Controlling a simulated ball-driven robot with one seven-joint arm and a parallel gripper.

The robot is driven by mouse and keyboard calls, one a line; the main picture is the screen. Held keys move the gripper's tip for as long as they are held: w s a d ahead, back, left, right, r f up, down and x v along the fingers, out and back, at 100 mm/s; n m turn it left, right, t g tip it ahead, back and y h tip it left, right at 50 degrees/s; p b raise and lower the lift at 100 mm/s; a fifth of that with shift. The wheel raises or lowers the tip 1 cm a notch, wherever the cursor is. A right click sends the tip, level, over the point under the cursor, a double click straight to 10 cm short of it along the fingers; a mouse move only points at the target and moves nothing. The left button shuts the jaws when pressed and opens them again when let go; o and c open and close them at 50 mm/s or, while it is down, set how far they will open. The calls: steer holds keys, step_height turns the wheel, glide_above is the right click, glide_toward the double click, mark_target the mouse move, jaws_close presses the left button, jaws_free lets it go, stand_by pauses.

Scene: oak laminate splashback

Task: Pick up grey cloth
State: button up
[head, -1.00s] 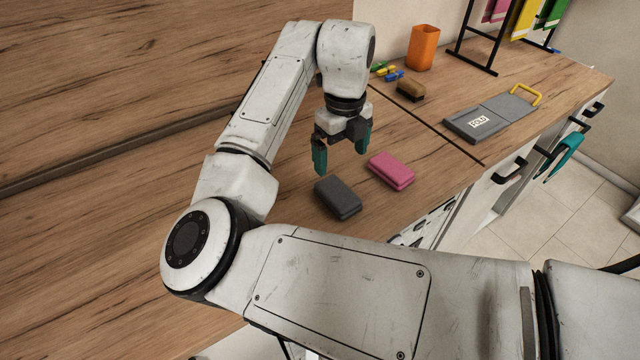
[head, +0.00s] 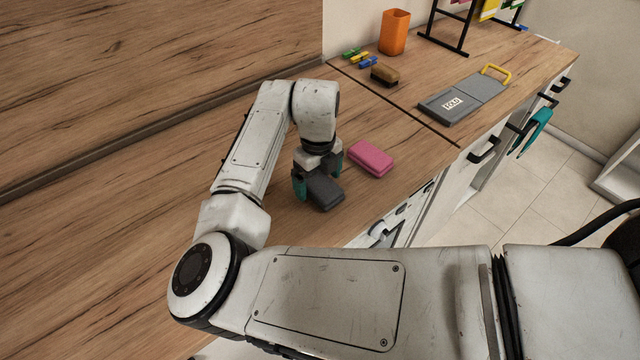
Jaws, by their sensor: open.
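The grey cloth (head: 325,194) is a folded dark grey block lying on the wooden counter, near its front edge. My gripper (head: 319,180) is low over the cloth's far end, with its teal fingers apart. One finger is at the cloth's left side and the other is at its upper right side. I cannot tell whether the fingers touch it. The far end of the cloth is partly hidden by the gripper.
A pink folded cloth (head: 371,158) lies close to the right of my gripper. Farther right are a brush (head: 384,75), small coloured clips (head: 363,60), an orange cup (head: 394,32) and a grey folding board (head: 440,107) with a yellow handle. The counter (head: 290,222) left of the cloth is clear.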

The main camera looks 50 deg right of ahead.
steer(key=shift+f, duration=0.2)
steer(key=c, duration=1.1)
